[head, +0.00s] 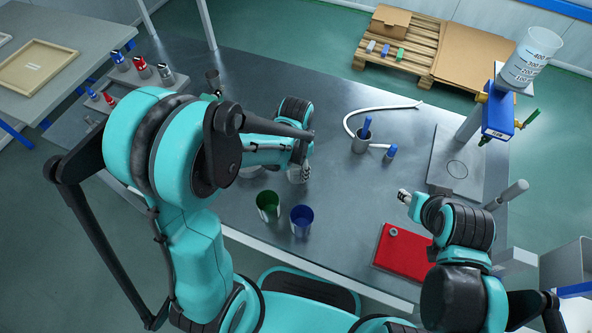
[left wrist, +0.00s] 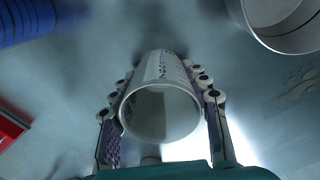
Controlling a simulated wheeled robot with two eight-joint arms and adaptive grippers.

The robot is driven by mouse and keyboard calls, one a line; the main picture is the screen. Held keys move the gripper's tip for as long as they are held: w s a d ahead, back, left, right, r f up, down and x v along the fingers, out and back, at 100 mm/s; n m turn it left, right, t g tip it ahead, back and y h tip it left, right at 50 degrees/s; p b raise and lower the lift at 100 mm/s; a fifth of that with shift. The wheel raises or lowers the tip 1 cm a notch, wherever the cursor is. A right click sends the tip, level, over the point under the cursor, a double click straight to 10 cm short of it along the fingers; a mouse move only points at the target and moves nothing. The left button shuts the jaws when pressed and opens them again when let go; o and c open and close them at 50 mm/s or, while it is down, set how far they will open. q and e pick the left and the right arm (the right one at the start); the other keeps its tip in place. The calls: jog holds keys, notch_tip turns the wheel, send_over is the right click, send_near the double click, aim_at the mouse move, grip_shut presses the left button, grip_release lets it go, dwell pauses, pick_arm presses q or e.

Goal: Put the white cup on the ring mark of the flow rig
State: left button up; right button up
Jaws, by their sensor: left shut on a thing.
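The white cup (left wrist: 160,105) sits between the two fingers of my left gripper (left wrist: 162,115), which is shut on it. Its open mouth faces the left wrist camera, and dark print shows on its side. In the head view the white cup (head: 297,176) is mostly hidden behind my left gripper (head: 303,168), over the middle of the grey table. The ring mark (head: 457,169) is a thin dark circle on the grey base plate of the flow rig (head: 497,115) at the right, well apart from the cup. My right gripper (head: 404,197) is over the table, left of and below the ring; its finger opening is unclear.
A green cup (head: 268,206) and a blue cup (head: 302,219) stand near the front edge. A grey cup (head: 361,141), a small blue-topped piece (head: 390,153) and a white hose (head: 349,120) lie between my left gripper and the rig. A red tray (head: 400,250) is at front right.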

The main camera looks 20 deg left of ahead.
pick_arm(q)
jog(key=shift+r, duration=0.15)
jog(key=o, duration=0.8)
jog(key=shift+f, duration=0.2)
jog(key=shift+o, duration=0.2)
